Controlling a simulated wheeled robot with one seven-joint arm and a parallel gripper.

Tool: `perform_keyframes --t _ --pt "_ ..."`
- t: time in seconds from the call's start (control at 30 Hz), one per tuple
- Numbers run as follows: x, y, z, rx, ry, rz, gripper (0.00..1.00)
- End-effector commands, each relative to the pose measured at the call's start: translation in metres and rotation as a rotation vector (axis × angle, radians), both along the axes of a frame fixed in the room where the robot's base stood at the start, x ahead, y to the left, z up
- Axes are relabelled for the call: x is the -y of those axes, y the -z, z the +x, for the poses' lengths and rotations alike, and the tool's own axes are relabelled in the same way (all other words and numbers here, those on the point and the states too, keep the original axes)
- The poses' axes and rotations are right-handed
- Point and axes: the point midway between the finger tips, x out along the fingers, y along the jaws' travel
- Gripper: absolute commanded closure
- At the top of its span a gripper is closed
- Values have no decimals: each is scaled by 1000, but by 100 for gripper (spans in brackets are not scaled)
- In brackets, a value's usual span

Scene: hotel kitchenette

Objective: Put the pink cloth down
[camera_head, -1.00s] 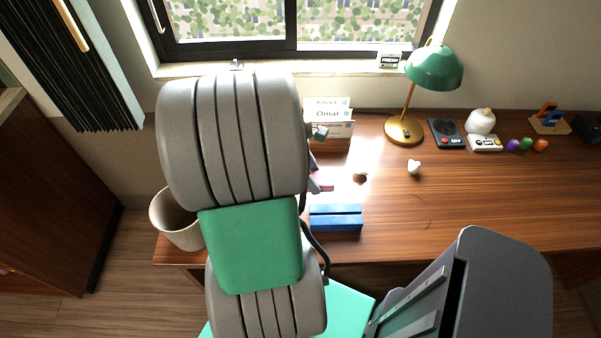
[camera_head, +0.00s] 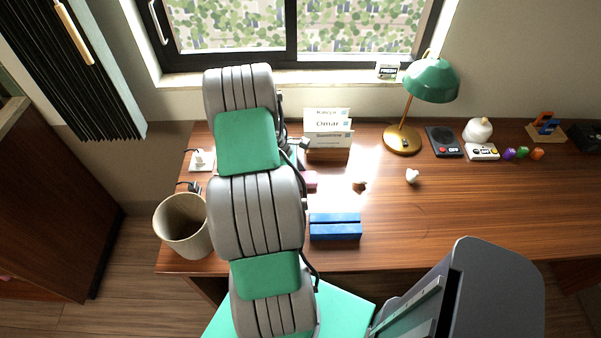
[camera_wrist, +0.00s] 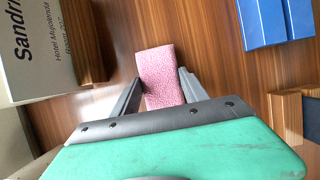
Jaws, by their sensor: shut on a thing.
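The pink cloth (camera_wrist: 163,78) is a small folded, textured block in the wrist view. My gripper (camera_wrist: 160,86) is shut on it, one finger on each side. Brown desk wood shows around the cloth, and I cannot tell whether the cloth touches the desk. In the head view, a bit of the cloth (camera_head: 310,180) shows just right of my arm, in front of the name cards. My gripper itself is hidden behind my arm there.
Name cards (camera_head: 327,124) in a wooden holder stand behind the cloth. A blue block (camera_head: 335,227) lies in front, and a small brown item (camera_head: 360,185) to the right. A bin (camera_head: 182,226) stands at the desk's left.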

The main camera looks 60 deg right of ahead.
Motion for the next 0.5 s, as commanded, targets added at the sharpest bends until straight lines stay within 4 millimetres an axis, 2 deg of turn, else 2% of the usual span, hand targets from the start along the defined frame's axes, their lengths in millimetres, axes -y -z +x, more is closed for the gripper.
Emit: perform_keyframes --t 0.3,0.33,0.5 --pt "0 4 0 0 1 0 80" --pt "0 4 0 0 1 0 46" --pt "0 3 0 0 1 0 32"
